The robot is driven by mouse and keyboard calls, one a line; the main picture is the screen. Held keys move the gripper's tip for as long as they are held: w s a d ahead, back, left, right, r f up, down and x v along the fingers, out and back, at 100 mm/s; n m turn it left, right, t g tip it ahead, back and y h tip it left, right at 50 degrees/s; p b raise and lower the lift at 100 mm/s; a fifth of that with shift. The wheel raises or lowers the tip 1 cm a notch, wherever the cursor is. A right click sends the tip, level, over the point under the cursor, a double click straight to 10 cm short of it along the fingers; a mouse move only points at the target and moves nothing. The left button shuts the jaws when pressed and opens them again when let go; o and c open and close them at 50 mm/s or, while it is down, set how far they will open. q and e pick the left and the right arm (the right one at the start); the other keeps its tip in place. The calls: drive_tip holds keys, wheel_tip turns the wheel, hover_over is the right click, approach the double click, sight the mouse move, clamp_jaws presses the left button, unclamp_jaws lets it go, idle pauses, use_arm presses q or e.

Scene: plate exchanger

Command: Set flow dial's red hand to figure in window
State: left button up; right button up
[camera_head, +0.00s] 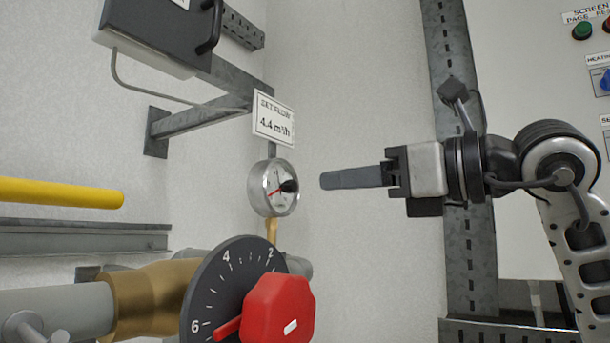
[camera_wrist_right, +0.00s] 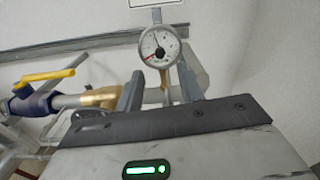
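A small round gauge (camera_head: 266,196) with a white face hangs below a sign (camera_head: 273,119) reading "SET FLOW 4.4 m³/h". Its red hand (camera_head: 276,193) points to the lower left, and a black knob (camera_head: 289,186) stands out at its centre. The gauge also shows in the right wrist view (camera_wrist_right: 166,42), with a thin dark hand pointing up; its figures are too small to read. My right gripper (camera_head: 325,180) is right of the gauge and apart from it. In the wrist view its fingers (camera_wrist_right: 160,88) are spread and empty, below the gauge. My left gripper is not in view.
A large black scale (camera_head: 215,287) with a red knob (camera_head: 279,308) stands in front below the gauge, its red pointer near 6. A yellow lever (camera_head: 60,192) is at left. A steel upright (camera_head: 474,245) and a control panel (camera_head: 535,130) are at right.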

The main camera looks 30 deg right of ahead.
sight(295, 185)
drive_tip(key=p+x, duration=0.1)
drive_tip(key=x, duration=0.5)
drive_tip(key=shift+w+a, duration=0.15)
drive_tip(key=shift+w, duration=0.2)
clamp_jaws()
